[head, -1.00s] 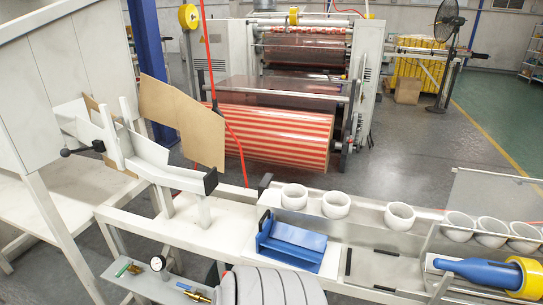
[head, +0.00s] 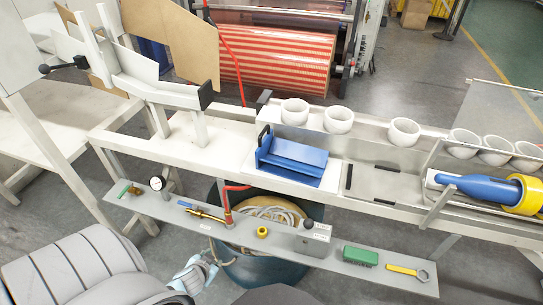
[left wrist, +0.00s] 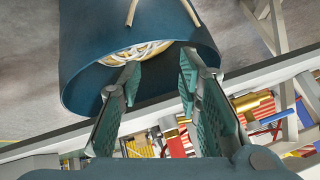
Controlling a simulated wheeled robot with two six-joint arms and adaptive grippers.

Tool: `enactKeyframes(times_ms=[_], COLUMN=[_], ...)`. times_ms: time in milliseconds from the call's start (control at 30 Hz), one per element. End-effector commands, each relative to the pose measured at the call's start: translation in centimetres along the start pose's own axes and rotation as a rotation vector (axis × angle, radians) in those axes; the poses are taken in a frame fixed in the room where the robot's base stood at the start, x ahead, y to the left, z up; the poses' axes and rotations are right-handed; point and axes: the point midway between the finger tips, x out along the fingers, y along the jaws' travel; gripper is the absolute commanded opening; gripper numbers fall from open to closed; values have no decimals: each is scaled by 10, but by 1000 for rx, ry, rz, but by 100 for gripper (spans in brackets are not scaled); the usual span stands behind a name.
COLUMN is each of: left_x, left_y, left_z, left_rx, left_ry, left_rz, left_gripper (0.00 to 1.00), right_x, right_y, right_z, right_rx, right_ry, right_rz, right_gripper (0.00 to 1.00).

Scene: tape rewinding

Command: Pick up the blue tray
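The blue tray (head: 292,155) lies on the white bench in the middle of the head view. It has a raised rib along it and a black handle at its left end. My left gripper (head: 205,272) is low in the head view, in front of the bench and well below the tray, apart from it. In the left wrist view its two green-padded fingers (left wrist: 158,75) stand apart with nothing between them. The tray cannot be made out in the left wrist view. My right gripper is not in view.
A narrow shelf (head: 275,240) with small tools runs below the bench, between my left gripper and the tray. A dark blue bin (head: 265,270) stands under it. White rings (head: 338,120) stand behind and right of the tray. A blue cone (head: 478,187) lies further right.

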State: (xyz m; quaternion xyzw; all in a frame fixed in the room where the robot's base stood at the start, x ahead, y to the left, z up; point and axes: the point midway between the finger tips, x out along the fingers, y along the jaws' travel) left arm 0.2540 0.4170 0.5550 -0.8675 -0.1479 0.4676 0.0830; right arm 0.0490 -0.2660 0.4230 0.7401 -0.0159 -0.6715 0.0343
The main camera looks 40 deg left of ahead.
Motion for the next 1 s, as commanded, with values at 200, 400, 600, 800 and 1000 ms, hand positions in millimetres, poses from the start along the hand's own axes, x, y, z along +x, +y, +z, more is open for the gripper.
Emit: enactKeyframes(times_ms=[200,400,600,800,1000], left_x=[-81,-161,-137,-117,-97], left_y=[-39,-29,-33,-34,-36], left_z=[-231,-307,-352,-376,-404], left_rx=[-183,-285,-295,-291,-295], left_ry=[669,947,953,949,950], left_rz=[-36,82,86,86,88], left_gripper=[32,32,32,32,32], right_x=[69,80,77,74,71], right_y=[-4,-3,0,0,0], right_z=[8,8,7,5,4], right_rx=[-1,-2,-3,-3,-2], right_ry=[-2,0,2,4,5], right_rz=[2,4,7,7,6], right_gripper=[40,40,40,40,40])
